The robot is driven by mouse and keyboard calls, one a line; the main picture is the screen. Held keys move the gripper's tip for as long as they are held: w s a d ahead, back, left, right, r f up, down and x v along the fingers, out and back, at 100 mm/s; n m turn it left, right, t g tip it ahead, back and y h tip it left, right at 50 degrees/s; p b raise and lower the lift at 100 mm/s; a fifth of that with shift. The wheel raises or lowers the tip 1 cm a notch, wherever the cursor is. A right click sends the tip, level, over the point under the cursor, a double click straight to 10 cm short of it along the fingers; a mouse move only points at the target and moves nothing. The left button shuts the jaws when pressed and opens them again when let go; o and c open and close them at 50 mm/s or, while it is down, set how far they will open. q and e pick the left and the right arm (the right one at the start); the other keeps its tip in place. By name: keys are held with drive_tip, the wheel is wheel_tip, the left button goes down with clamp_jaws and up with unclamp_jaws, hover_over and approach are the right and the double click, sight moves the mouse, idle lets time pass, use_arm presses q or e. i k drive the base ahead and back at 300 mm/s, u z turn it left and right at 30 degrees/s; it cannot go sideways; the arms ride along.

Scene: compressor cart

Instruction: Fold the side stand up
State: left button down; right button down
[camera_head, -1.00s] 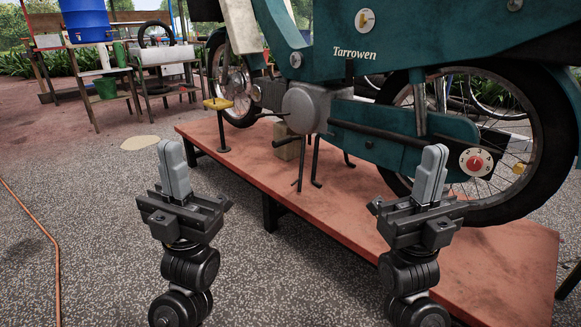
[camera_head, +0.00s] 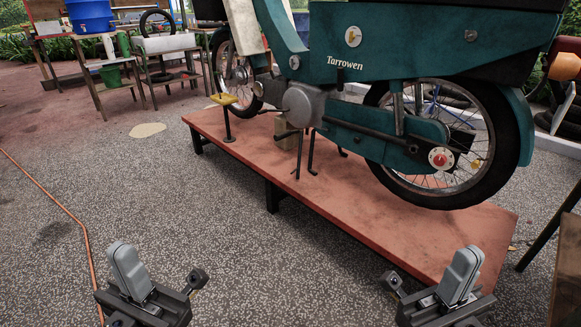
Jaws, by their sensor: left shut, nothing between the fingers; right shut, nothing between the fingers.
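A teal moped (camera_head: 385,45) marked "Tarrowen" stands upright on a low red platform (camera_head: 400,225). Thin dark rods hang down under its grey engine (camera_head: 304,103). The nearest rod (camera_head: 298,157) looks like the side stand, pointing down with its lower end at or close to the platform top. Bent legs (camera_head: 312,153) just behind it look like another stand. My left gripper (camera_head: 124,262) is shut and empty at the bottom left, over the paving. My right gripper (camera_head: 463,268) is shut and empty at the bottom right, in front of the platform. Both are well apart from the moped.
A yellow-topped post (camera_head: 225,103) stands at the platform's far left end. A pedal crank and footrest bar stick out near the engine. An orange hose (camera_head: 62,207) lies on the left. The paving before the platform is clear.

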sight(297, 169)
drive_tip(key=u, duration=0.55)
drive_tip(key=i, duration=0.7)
drive_tip(key=u, duration=0.65)
drive_tip(key=i, duration=0.8)
drive_tip(key=z, duration=0.8)
drive_tip(key=i, duration=0.95)
drive_tip(key=z, duration=0.85)
